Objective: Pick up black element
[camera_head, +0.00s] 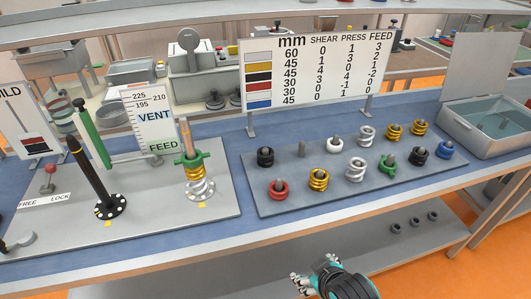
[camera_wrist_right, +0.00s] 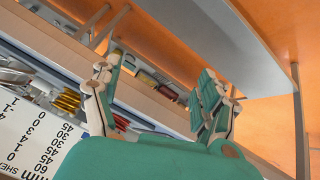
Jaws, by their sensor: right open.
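Two black elements sit on the grey peg board (camera_head: 300,205). One black element (camera_head: 265,156) is at the board's back left corner, and another black element (camera_head: 418,156) is in the front row towards the right. My right gripper (camera_head: 303,284) is in front of the bench's front edge, below the board in the head view and apart from both. In the right wrist view its fingers (camera_wrist_right: 157,92) are spread with nothing between them. My left gripper is not in view.
Red (camera_head: 279,189), gold (camera_head: 318,180), green (camera_head: 388,162) and blue (camera_head: 445,150) elements share the board. A sign (camera_head: 310,75) stands behind it. At left is a base plate (camera_head: 150,225) with a black post (camera_head: 92,180) and a spring stack (camera_head: 198,180). A grey bin (camera_head: 480,135) stands right.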

